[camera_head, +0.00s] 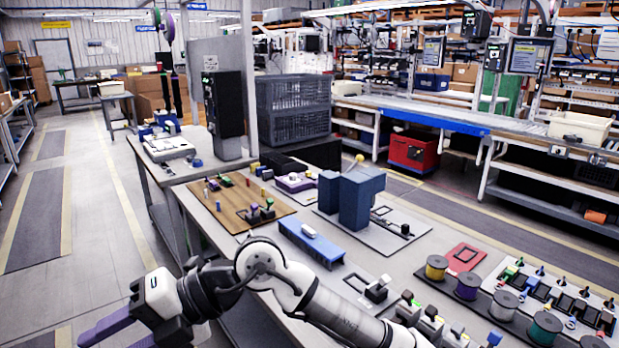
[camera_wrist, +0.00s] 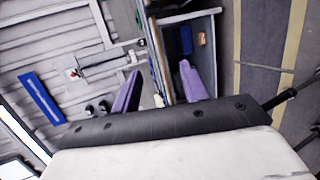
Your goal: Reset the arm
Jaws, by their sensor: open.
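My arm reaches across the lower part of the head view, over the near edge of the long workbench (camera_head: 225,236). My gripper (camera_head: 103,332) is at the lower left, out beyond the bench's left side and over the floor. In the wrist view, the two purple fingers of my gripper (camera_wrist: 160,78) stand well apart with nothing between them. Below them are a bench edge and an open lower shelf (camera_wrist: 203,45) holding a blue item and an orange item.
A blue block-shaped fixture (camera_head: 355,198), a wooden board (camera_head: 240,203) with small parts and several wire spools (camera_head: 467,286) stand on the bench. Dark tools (camera_head: 170,92) hang over the farther bench. The aisle floor (camera_head: 100,215) at left is clear.

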